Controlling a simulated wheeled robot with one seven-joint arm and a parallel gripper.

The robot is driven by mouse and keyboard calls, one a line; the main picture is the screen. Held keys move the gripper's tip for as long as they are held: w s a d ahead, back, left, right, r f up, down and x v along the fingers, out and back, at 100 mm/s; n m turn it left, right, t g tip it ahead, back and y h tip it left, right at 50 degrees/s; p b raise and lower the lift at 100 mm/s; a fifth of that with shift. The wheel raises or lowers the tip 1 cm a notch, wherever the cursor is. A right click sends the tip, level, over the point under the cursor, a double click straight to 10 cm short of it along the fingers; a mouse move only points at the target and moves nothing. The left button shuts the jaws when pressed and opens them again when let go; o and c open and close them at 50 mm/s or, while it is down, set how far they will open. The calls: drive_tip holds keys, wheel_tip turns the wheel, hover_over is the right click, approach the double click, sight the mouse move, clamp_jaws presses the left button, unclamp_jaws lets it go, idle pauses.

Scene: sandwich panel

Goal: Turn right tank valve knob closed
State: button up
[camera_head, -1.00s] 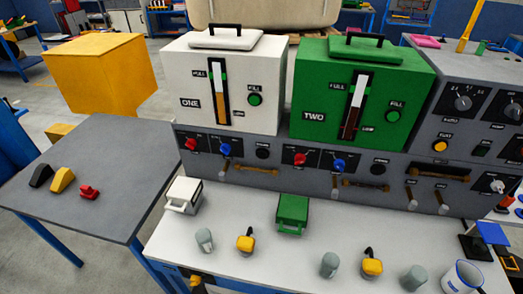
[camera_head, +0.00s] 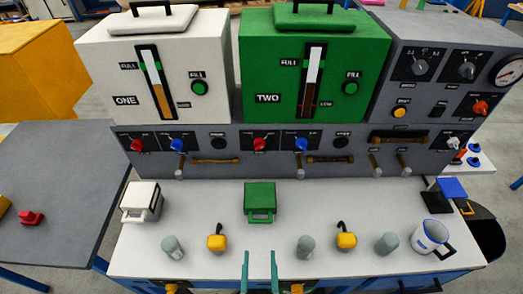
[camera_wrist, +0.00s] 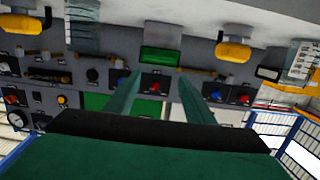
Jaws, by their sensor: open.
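The green tank TWO (camera_head: 315,60) is the right tank and stands on the grey panel. Under it are a red valve knob (camera_head: 259,144), a blue valve knob (camera_head: 301,144) and a black knob (camera_head: 340,142). My gripper (camera_head: 260,256) is open and empty at the front edge of the white counter, well short of the knobs. In the wrist view, which is upside down, the red knob (camera_wrist: 155,87) shows between my open fingertips (camera_wrist: 158,78), farther off. One finger partly hides the area of the blue knob.
White tank ONE (camera_head: 155,65) stands left, with its own red knob (camera_head: 137,144) and blue knob (camera_head: 178,144). A green box (camera_head: 260,197), grey cylinders and yellow-topped items stand on the counter (camera_head: 210,205) ahead. Pipes and handles project below the knobs.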

drive_tip(key=w+r, duration=0.4)
drive_tip(key=w, duration=0.6)
drive_tip(key=t, duration=0.2)
approach(260, 149)
drive_tip(key=w, duration=0.9)
drive_tip(key=shift+w+r, duration=0.1)
drive_tip(key=shift+w, duration=0.1)
drive_tip(key=c, duration=1.1)
